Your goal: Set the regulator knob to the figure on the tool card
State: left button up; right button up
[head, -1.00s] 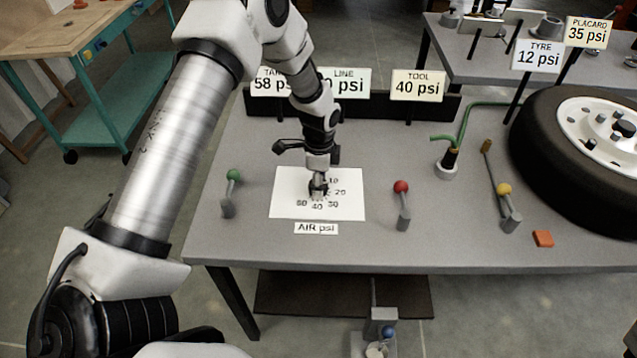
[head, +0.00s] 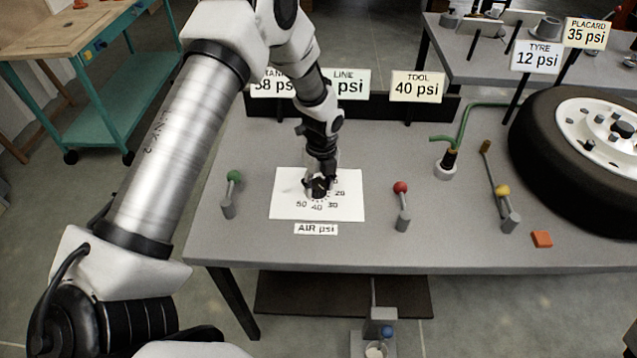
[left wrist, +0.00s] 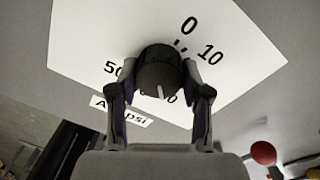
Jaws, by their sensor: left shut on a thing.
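The tool card (head: 417,87) stands at the back of the bench and reads 40 psi. The dark regulator knob (left wrist: 160,72) sits on a white dial sheet (head: 283,180) labelled AIR psi. My left gripper (head: 318,187) is over the sheet, its two fingers on either side of the knob and shut on it. In the left wrist view, the knob's white mark points down the picture, beside a partly hidden figure; I cannot tell exactly which figure it meets. In the head view, 50, 40, 30 and 20 show around the knob. My right gripper is not in view.
A green-tipped lever (head: 230,193) stands left of the sheet. A red-tipped lever (head: 402,206) and a yellow-tipped lever (head: 507,209) stand to the right. A tyre (head: 570,185) lies at the right end. Tank and line cards (head: 345,84) are partly behind my arm.

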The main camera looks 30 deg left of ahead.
pick_arm(q)
jog(key=m, duration=0.4)
jog(key=shift+s+f+p, duration=0.1)
jog(key=shift+s+p, duration=0.1)
jog(key=shift+p, duration=0.2)
jog(key=shift+m+p, duration=0.3)
jog(key=shift+m, duration=1.7)
jog(key=shift+s, duration=0.1)
jog(key=shift+f, duration=0.1)
jog(key=o, duration=1.2)
